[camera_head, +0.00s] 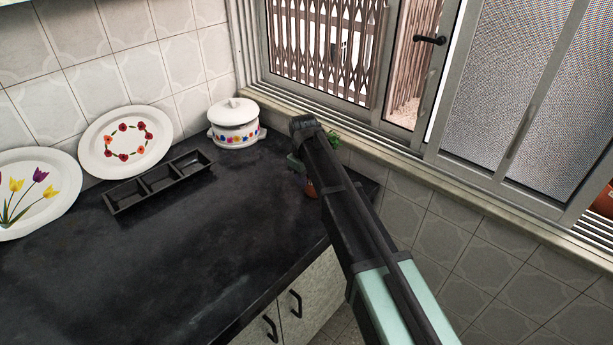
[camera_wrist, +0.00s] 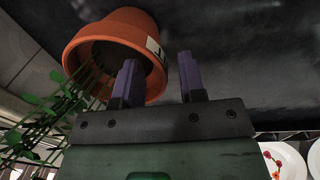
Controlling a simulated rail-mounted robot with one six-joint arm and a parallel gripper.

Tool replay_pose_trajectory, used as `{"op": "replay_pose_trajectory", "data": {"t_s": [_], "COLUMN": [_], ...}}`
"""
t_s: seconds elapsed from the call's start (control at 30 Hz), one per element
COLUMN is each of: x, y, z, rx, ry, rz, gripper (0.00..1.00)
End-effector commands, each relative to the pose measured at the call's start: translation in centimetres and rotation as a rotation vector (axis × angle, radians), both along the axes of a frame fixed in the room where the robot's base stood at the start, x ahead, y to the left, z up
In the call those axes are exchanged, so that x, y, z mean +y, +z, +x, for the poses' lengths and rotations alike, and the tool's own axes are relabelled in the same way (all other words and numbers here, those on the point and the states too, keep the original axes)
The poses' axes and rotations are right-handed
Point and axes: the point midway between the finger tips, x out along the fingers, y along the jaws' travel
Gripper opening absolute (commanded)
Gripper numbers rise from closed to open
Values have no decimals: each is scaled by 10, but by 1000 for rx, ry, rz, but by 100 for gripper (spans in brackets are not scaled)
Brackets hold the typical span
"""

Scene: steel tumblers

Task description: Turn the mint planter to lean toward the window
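The mint planter is a terracotta pot (camera_head: 311,188) near the counter's right end, mostly hidden behind my arm. Some green leaves (camera_head: 333,139) show beyond the arm, by the window (camera_head: 325,45). In the wrist view the pot (camera_wrist: 112,24) is at the upper left, with a pale label on its rim and green stems (camera_wrist: 75,95) spreading from its mouth to the lower left. My gripper (camera_wrist: 158,60) is open. Its left finger overlaps the pot's mouth and its right finger is outside the rim. I cannot tell whether either finger touches the pot.
A black sectioned tray (camera_head: 107,197), a lidded white pot (camera_head: 232,137) and two decorated plates (camera_head: 100,160) (camera_head: 60,205) stand along the tiled wall. The dark countertop (camera_head: 180,265) is clear in front of them. Its right edge is close to the planter.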

Motion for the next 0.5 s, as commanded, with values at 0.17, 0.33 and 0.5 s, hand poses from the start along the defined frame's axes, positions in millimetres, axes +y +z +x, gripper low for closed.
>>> {"op": "replay_pose_trajectory", "data": {"t_s": [0.17, 0.33, 0.5], "x": [1, 2, 4], "y": [24, 67, 103], "z": [-1, -3, -5], "rx": [0, 0, 0], "ry": [0, 0, 0], "rz": [0, 0, 0], "gripper": [37, 37, 37]}}
